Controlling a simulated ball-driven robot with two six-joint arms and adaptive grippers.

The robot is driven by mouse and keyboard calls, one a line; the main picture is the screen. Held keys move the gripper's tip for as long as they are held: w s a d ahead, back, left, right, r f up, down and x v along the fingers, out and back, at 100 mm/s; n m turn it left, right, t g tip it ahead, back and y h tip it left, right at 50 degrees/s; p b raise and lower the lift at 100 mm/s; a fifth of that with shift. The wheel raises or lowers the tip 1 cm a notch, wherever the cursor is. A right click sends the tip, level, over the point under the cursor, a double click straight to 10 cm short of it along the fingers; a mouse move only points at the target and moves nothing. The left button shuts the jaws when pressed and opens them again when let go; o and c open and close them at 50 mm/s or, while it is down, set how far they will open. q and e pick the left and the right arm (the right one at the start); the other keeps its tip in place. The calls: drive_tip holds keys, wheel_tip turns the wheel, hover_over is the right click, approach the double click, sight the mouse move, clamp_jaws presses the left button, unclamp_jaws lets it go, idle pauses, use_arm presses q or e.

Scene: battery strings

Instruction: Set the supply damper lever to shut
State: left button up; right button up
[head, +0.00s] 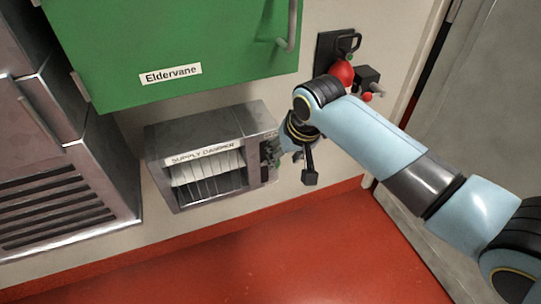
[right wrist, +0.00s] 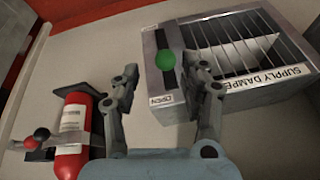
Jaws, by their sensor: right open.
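The supply damper (head: 210,155) is a grey metal box with a slatted front, low on the wall in the head view. It also shows upside down in the right wrist view (right wrist: 262,92). Its lever has a green ball knob (right wrist: 165,60) on the side panel, near the OPEN label (right wrist: 160,99). My right gripper (right wrist: 163,70) is open, with its fingers on either side of the knob in the picture; I cannot tell if they touch it. My left gripper is out of view.
A green Eldervane cabinet (head: 180,40) hangs above the damper. A louvred metal cabinet (head: 60,170) stands at the left. A red extinguisher (right wrist: 72,135) on a wall bracket is beside my gripper. The red floor (head: 300,250) is clear. A grey door (head: 470,100) is at the right.

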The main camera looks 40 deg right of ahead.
drive_tip(key=w, duration=0.1)
drive_tip(key=w+f, duration=0.1)
drive_tip(key=w+b, duration=0.1)
drive_tip(key=shift+d+f+t, duration=0.2)
drive_tip(key=shift+f+t, duration=0.05)
drive_tip(key=shift+t, duration=0.05)
drive_tip(key=b+x, duration=0.2)
drive_tip(key=x, duration=0.5)
drive_tip(key=shift+w+f, duration=0.1)
drive_tip(key=shift+w, duration=0.05)
drive_tip(key=shift+c, duration=0.7)
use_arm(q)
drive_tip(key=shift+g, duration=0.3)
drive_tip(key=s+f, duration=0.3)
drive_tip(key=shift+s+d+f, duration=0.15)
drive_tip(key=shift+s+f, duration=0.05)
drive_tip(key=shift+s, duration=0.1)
use_arm(e)
clamp_jaws()
